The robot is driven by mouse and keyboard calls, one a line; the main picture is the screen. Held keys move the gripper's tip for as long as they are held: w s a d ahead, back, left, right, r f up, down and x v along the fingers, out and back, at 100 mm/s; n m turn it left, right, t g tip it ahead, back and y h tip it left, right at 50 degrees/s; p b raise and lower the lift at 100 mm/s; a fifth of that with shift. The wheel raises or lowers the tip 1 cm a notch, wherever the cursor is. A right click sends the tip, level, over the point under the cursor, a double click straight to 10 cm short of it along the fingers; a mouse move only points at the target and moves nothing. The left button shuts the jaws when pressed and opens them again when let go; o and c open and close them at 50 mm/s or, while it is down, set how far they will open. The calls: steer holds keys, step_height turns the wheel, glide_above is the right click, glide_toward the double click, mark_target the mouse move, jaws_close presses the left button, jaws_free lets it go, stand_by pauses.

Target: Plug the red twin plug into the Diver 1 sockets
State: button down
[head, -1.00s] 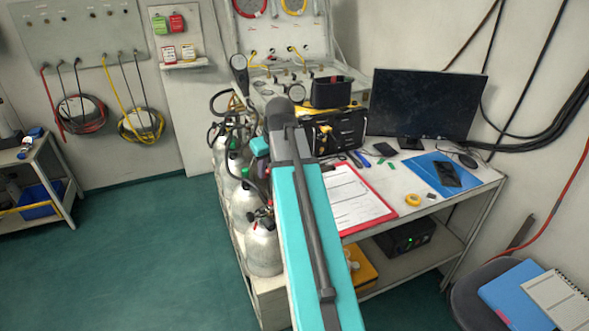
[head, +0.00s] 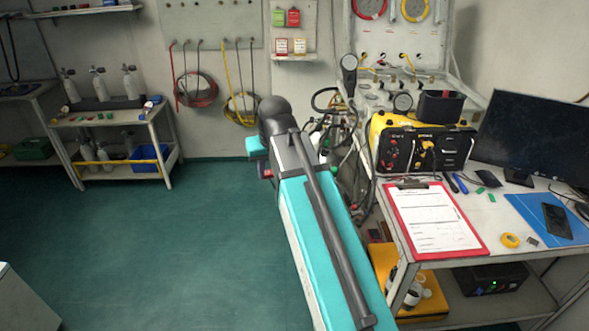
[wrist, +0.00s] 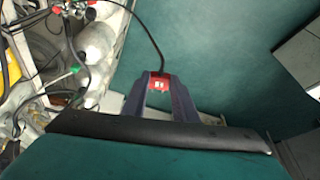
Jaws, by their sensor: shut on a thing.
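The red twin plug (wrist: 159,84) is between the two fingertips of my gripper (wrist: 157,80) in the wrist view, with a black cable running up from it. My gripper is shut on it, held out over the green floor beside the gas cylinders. In the head view my arm hides most of the gripper, and only a small dark red patch (head: 267,172) shows below its turquoise wrist. The yellow-and-black panel box (head: 425,150) stands on the bench to the right, with red sockets on the left of its face and a yellow plug near its middle. Its labels are too small to read.
The bench holds a red clipboard (head: 433,217), a monitor (head: 530,140), a black bin (head: 440,107) and yellow tape (head: 510,240). Cylinders and hoses (wrist: 95,45) crowd the bench's left side. A trolley (head: 120,125) stands far left. The green floor between is clear.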

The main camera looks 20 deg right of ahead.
steer(key=shift+a+r, duration=0.15)
steer(key=shift+a, duration=0.75)
steer(key=shift+a+r, duration=0.1)
steer(key=shift+a, duration=0.8)
steer(key=shift+w+d, duration=0.1)
